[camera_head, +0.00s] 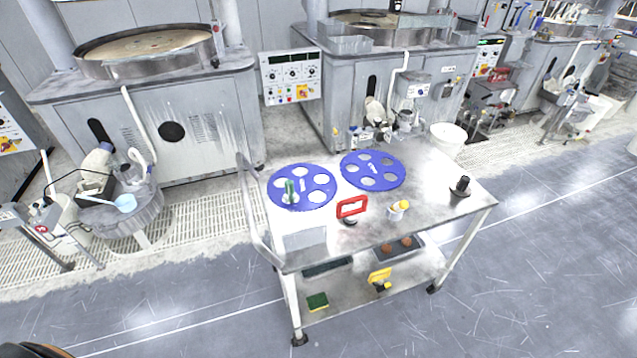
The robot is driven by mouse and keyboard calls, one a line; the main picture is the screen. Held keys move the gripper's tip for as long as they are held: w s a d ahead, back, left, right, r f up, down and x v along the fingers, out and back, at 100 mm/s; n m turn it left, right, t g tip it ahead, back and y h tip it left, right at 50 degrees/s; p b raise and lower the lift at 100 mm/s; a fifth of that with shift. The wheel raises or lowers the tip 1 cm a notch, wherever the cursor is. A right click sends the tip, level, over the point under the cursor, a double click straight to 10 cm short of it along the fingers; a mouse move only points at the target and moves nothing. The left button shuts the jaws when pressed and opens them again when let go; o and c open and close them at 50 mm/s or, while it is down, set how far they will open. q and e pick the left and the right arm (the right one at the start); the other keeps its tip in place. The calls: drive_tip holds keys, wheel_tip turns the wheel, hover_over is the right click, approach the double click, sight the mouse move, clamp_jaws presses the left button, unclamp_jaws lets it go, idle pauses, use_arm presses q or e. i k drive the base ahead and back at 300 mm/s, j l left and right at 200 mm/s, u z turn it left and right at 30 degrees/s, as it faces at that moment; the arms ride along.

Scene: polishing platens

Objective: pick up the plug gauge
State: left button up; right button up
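I cannot tell for sure which item is the plug gauge. A small upright green piece (290,190) stands at the left blue disc (318,199), over or in one of its holes. A black upright piece (461,187), narrower at the top, stands near the right edge of the cart top. Both are small in the head view, and their details are unclear. Neither of my grippers is in view, and nothing touches these items.
The metal cart (430,215) also bears a second blue disc (372,171), a red-framed tool (352,207) and a yellow-topped white container (398,209). A handrail (252,205) rises at its left. Polishing machines (165,125) stand behind. The floor (540,290) right and front is clear.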

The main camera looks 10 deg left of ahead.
sight(289, 197)
drive_tip(key=l+u, duration=0.1)
drive_tip(key=u, duration=0.35)
drive_tip(key=i+l+u, duration=0.1)
drive_tip(key=u, duration=0.3)
drive_tip(key=l+u, duration=0.1)
drive_tip(key=u, duration=0.35)
drive_tip(key=l+u, duration=0.15)
drive_tip(key=u, duration=0.25)
drive_tip(key=l+u, duration=0.1)
drive_tip(key=u, duration=0.35)
drive_tip(key=l+u, duration=0.2)
drive_tip(key=l, duration=0.2)
drive_tip(key=k+l+u, duration=0.15)
drive_tip(key=l, duration=0.25)
drive_tip(key=k+l+u, duration=0.2)
drive_tip(key=l, duration=0.2)
drive_tip(key=k+l+u, duration=0.2)
drive_tip(key=l, duration=0.15)
drive_tip(key=l+u, duration=0.2)
drive_tip(key=l, duration=0.15)
drive_tip(key=k, duration=0.05)
